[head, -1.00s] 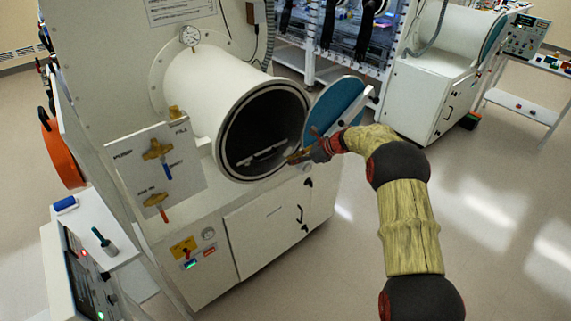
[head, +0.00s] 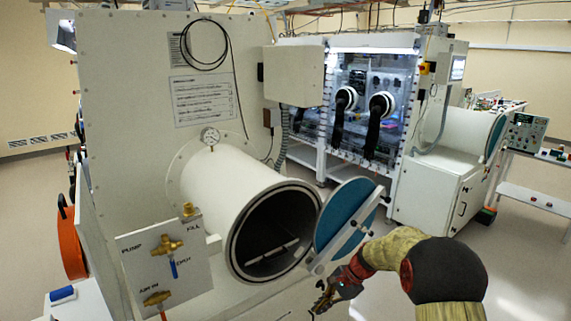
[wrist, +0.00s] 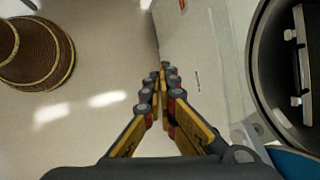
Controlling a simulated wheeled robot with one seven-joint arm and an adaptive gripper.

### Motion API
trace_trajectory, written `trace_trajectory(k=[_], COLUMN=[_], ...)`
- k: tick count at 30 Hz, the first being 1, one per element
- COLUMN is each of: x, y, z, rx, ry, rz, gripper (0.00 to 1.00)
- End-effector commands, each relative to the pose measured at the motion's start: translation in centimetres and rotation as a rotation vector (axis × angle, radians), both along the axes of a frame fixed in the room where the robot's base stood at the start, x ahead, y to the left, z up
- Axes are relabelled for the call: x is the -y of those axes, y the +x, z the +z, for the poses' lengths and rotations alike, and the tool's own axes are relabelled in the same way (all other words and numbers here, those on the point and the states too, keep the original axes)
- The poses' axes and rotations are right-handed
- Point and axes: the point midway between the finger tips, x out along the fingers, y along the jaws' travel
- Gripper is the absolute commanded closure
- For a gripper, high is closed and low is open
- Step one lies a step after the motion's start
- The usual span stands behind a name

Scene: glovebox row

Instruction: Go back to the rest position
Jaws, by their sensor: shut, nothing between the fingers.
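My gripper (head: 322,302) is shut and empty. In the head view it is low in the picture, in front of the open antechamber, just below the blue round door (head: 340,215). In the wrist view the fingers (wrist: 161,80) meet at their tips above the floor, beside the white cabinet side. The antechamber tube (head: 215,195) is open, and its dark inside holds a light rail or tray (head: 272,251). The chamber mouth also shows at the right of the wrist view.
A valve panel (head: 165,262) with brass valves stands left of the chamber. An orange round thing (head: 70,243) is at far left. A glovebox with black gloves (head: 374,130) and a second antechamber (head: 455,133) stand behind. The floor at the right is clear.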

Motion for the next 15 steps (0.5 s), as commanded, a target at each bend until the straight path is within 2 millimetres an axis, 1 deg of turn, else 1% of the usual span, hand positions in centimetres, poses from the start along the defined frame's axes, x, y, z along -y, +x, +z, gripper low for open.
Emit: trace_trajectory(k=[1, 5, 6, 8, 9, 14, 15], x=[0.3, 1.5, 1.9, 2.4, 2.8, 4.2, 4.6], y=[-1.8, -6.7, -8.3, -10.6, -12.1, -18.0, -19.4], z=[1.0, 3.8, 4.6, 5.8, 6.6, 9.2, 9.8], rx=[0.025, 0.091, 0.111, 0.139, 0.158, 0.227, 0.243], ry=[-0.032, -0.122, -0.15, -0.188, -0.214, -0.313, -0.338], rz=[0.066, 0.256, 0.313, 0.392, 0.443, 0.625, 0.665], gripper=[1.0, 1.0, 1.0, 1.0, 1.0, 1.0, 1.0])
